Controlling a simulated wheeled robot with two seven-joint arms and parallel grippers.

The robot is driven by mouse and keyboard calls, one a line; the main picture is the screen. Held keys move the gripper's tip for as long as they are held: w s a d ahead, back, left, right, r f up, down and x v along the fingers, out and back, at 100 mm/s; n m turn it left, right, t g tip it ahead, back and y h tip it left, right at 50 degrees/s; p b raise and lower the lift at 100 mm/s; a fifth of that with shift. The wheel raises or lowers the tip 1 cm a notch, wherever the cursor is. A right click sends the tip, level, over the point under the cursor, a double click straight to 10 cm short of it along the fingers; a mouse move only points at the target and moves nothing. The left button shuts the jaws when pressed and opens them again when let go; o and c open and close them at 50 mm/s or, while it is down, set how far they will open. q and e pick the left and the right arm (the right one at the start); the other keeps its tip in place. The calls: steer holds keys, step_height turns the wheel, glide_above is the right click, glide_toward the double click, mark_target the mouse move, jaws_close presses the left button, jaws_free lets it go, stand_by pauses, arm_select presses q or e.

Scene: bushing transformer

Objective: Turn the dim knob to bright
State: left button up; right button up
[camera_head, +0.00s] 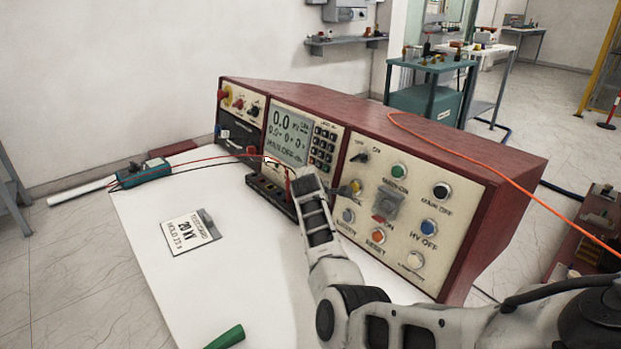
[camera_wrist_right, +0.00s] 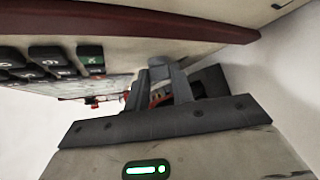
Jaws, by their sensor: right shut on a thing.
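The red test console (camera_head: 470,155) stands on the white table, its cream front panel carrying a screen (camera_head: 288,135), a keypad (camera_head: 324,143), buttons and switches. My right gripper (camera_head: 291,184) is at the lower middle of the front panel, below the screen and keypad. In the right wrist view the fingers (camera_wrist_right: 158,88) are close together at the panel, shut on a small grey knob (camera_wrist_right: 158,62). In the head view my arm hides this knob, so its setting and label cannot be read. My left gripper is not in view.
An orange cable (camera_head: 455,150) runs over the console.

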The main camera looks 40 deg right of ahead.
steer(key=shift+s+f+m+t+b, duration=0.1)
steer(key=shift+f+m+t+b, duration=0.35)
steer(key=shift+b, duration=0.1)
steer(key=shift+f+m+t+h+b, duration=0.2)
steer(key=shift+m+t+h+b, duration=0.25)
steer(key=shift+b, duration=0.7)
steer(key=shift+a+m+t+h+b, duration=0.1)
steer(key=shift+m+t+h+b, duration=0.25)
steer(key=shift+b, duration=0.75)
steer(key=shift+r+m+t+b, duration=0.1)
steer(key=shift+m+t+b, duration=0.25)
steer(key=shift+b, duration=0.5)
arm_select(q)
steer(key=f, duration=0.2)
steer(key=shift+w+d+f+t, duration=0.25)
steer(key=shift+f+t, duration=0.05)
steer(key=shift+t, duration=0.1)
arm_select(e)
steer(key=shift+r, duration=0.15)
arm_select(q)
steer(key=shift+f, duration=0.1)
arm_select(e)
steer(key=o, duration=1)
